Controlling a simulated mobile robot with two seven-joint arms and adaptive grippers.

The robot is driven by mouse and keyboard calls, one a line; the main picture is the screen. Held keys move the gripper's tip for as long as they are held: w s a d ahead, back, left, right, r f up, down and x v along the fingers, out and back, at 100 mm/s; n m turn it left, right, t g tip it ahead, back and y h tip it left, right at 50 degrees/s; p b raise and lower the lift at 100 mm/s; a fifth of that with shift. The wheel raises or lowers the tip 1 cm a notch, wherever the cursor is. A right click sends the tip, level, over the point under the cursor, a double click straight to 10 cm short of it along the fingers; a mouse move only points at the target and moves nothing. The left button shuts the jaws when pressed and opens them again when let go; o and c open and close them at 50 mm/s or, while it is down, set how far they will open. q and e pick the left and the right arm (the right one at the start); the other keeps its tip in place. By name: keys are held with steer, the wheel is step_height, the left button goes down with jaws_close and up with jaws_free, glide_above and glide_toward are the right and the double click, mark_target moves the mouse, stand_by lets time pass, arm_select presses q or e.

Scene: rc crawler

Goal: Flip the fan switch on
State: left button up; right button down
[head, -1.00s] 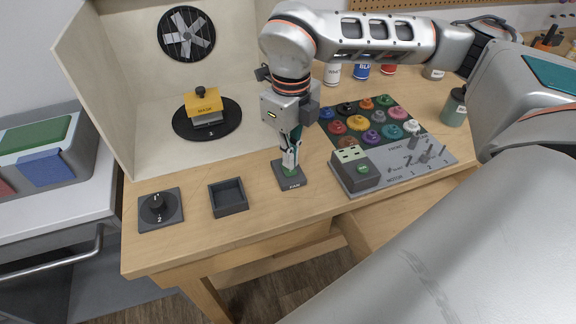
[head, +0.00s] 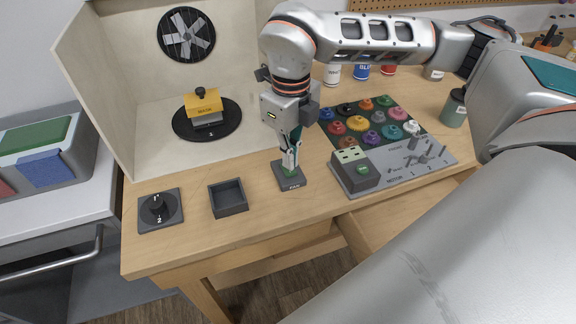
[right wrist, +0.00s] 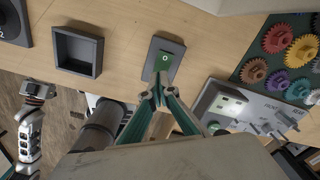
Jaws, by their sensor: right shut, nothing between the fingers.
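The fan switch (head: 289,180) is a dark plate labelled FAN with a green rocker, lying near the bench's front edge. It also shows in the right wrist view (right wrist: 153,58), where the green rocker bears a small round mark. My right gripper (head: 290,168) points down at the switch, shut and empty, its fingertips at or just above the rocker. In the right wrist view the closed fingertips (right wrist: 158,84) are at the rocker's near end; contact cannot be told. The fan (head: 187,34) is on the booth's back wall. My left gripper is not in the head view.
A dark square tray (head: 228,198) and a rotary knob plate (head: 160,209) lie left of the switch. A grey panel (head: 400,170) with a green-button box and colored gears stands close on the right. A yellow block (head: 204,102) sits on a black turntable.

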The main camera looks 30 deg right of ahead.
mark_target(290, 172)
steer(key=shift+f, duration=0.3)
steer(key=shift+f+b, duration=0.7)
steer(key=shift+f, duration=0.15)
stand_by(0.6)
steer(key=shift+r, duration=0.15)
steer(key=shift+r+p, duration=1.5)
steer(key=shift+r, duration=0.55)
steer(key=shift+r+p, duration=0.9)
steer(key=shift+r, duration=0.5)
steer(key=shift+f, duration=0.1)
